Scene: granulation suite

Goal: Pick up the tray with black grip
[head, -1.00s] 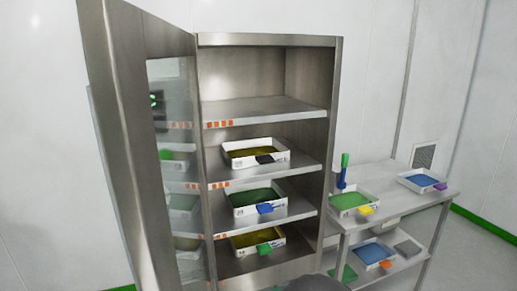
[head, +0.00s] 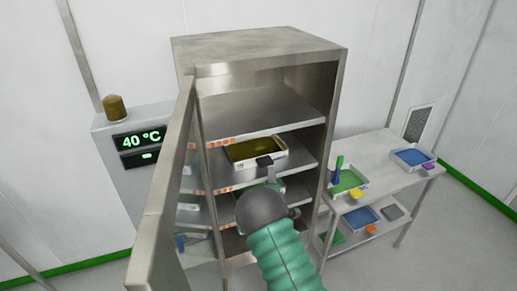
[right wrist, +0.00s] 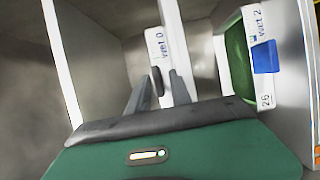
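The tray with the black grip (head: 240,153) is white-walled with a yellow-brown filling. It sits on a middle shelf of the open steel cabinet. Its black grip (head: 264,160) points out at the front; in the right wrist view the black grip (right wrist: 157,81) shows beside the label "wet 0". My right gripper (head: 270,172) is at the front of this tray. In the right wrist view its two fingers (right wrist: 160,76) are apart, with the black grip between them and a gap at the right finger. My left gripper is not in view.
The cabinet door (head: 165,190) stands open at the left. A green-filled tray with a blue grip (right wrist: 265,57) is on the shelf below. A steel side table (head: 385,175) at the right holds several trays. The top cabinet shelf (head: 255,115) is empty.

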